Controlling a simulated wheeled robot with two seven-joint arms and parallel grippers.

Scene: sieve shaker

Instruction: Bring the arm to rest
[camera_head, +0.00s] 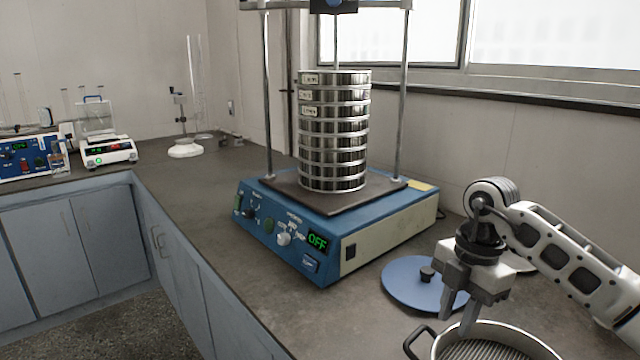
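My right arm (565,255) comes in from the right edge. Whether the fingertips touch the pan cannot be told. My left gripper is not in view.
A blue sieve shaker (330,250) reading OFF carries a stack of steel sieves (335,130) between upright rods. A blue round lid (415,283) with a black knob lies beside my gripper. The grey counter (205,215) left of the shaker is clear.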

